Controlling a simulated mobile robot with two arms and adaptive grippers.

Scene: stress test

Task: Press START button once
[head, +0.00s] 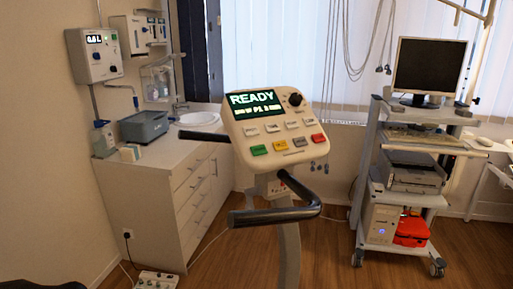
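A cream console (275,130) stands on a post in the middle of the head view, facing me and slightly tilted. Its dark screen (253,104) reads READY in large letters, with a smaller line below. The bottom row has a green button (259,150), an orange button (280,146), a grey button (300,142) and a red button (318,138). Their labels are too small to read, so I cannot tell for certain which says START. A black knob (295,99) sits right of the screen. Neither of my grippers is in view.
A black handlebar (275,215) juts out below the console, towards me. A white cabinet with a sink (197,118) stands at the left. A cart with a monitor (430,67) stands at the right. A box with cables (157,279) lies on the floor at the lower left.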

